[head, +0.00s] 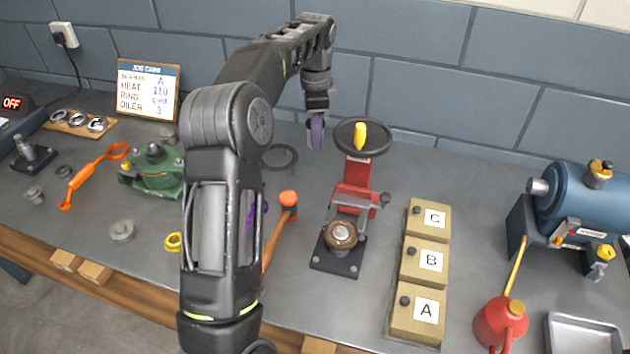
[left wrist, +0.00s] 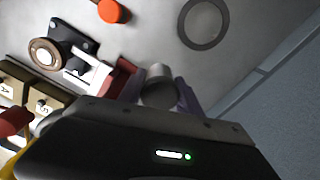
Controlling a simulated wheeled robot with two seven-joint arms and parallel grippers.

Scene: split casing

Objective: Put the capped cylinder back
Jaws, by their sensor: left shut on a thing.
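My left gripper (head: 317,132) hangs above the back of the bench, left of the red press with the black wheel (head: 359,137). Its purple fingers are shut on a short grey cylinder (left wrist: 158,88), seen between them in the left wrist view. A cap on it cannot be made out, and much of it is hidden by the fingers and gripper body. The cylinder seems held off the bench. A flat dark ring (head: 280,157) lies on the bench left of the gripper; it also shows in the left wrist view (left wrist: 203,24). My right gripper is not in view.
A round brown-rimmed part on a black base (head: 340,240) stands before the press. An orange-headed hammer (head: 288,201) and a green casing (head: 158,170) are left. A blue motor (head: 590,205) stands right.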

